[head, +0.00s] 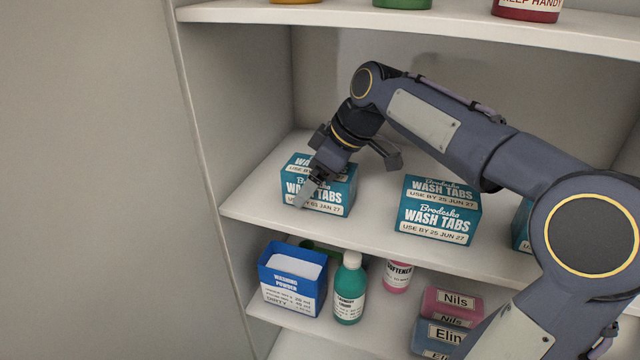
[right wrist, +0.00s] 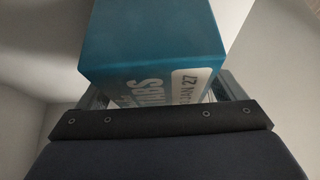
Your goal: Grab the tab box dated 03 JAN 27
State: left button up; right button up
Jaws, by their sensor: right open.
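A teal Brodeska Wash Tabs box (head: 333,199) stands at the left of the middle shelf. Its front label is partly covered by a finger, but "03 JAN 27" can be read. My right gripper (head: 317,181) is open at this box, with one finger in front of its face. In the right wrist view the box (right wrist: 150,48) sits between the two open fingers (right wrist: 163,93), and its label ends in "JAN 27". I cannot tell whether the fingers touch it. A similar box (head: 437,222) dated 25 JUN 27 stands to the right. My left gripper is out of view.
Another teal box (head: 521,226) is partly hidden behind my right arm. The upper shelf (head: 400,27) runs above the arm. The lower shelf holds a blue washing powder box (head: 291,285), a green bottle (head: 349,290), a pink softener bottle (head: 397,278) and named boxes (head: 452,303).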

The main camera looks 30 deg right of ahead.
jog(key=shift+f, duration=0.25)
jog(key=shift+c, duration=0.4)
jog(key=c, duration=1.2)
